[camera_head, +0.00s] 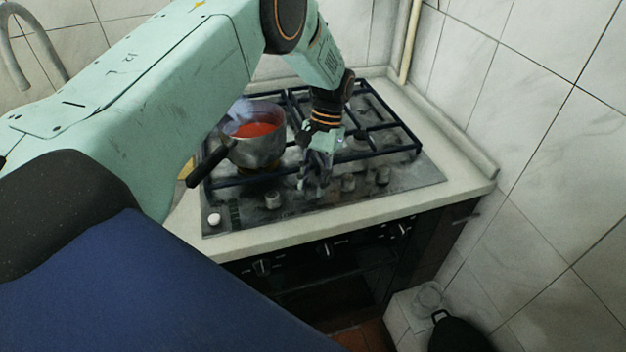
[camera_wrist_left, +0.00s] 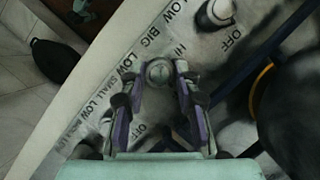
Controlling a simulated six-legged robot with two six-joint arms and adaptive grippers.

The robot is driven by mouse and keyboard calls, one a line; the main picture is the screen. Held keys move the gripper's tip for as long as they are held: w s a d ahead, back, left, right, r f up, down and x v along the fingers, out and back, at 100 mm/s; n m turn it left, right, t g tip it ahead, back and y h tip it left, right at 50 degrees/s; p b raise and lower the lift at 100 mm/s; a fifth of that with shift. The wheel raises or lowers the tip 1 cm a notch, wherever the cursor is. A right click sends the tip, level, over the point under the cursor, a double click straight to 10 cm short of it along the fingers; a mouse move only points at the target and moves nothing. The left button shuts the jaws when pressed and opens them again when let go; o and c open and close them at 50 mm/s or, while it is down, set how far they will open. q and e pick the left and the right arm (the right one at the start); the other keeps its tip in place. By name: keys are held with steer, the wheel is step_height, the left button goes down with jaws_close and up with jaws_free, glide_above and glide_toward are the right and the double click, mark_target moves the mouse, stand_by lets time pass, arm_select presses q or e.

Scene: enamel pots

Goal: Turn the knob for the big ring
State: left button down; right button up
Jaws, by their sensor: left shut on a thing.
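The stove (camera_head: 410,187) is set in a pale counter, with a row of knobs along its front edge. My left gripper (camera_head: 318,178) reaches down over this row, between a knob (camera_head: 273,200) on its left and another knob (camera_head: 348,183) on its right. In the left wrist view my left gripper (camera_wrist_left: 158,82) is shut on a round knob (camera_wrist_left: 158,71), one finger on each side of it. The printed word BIG (camera_wrist_left: 151,39) lies close to this knob, among LOW, HI and OFF marks. A neighbouring pale knob (camera_wrist_left: 215,12) is free. My right gripper is not in view.
A saucepan (camera_head: 257,150) with red contents stands on the left of the black grates (camera_head: 395,150), its dark handle (camera_head: 210,167) pointing left and forward. Tiled walls close in the back and right. A black pan (camera_head: 457,335) is low at the right.

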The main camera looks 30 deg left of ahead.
arm_select(q)
steer(key=c, duration=1)
jaws_free()
steer(key=shift+o, duration=0.2)
steer(key=shift+w+r, duration=0.15)
steer(key=shift+r, duration=0.05)
steer(key=v, duration=1.1)
steer(key=shift+r, duration=0.3)
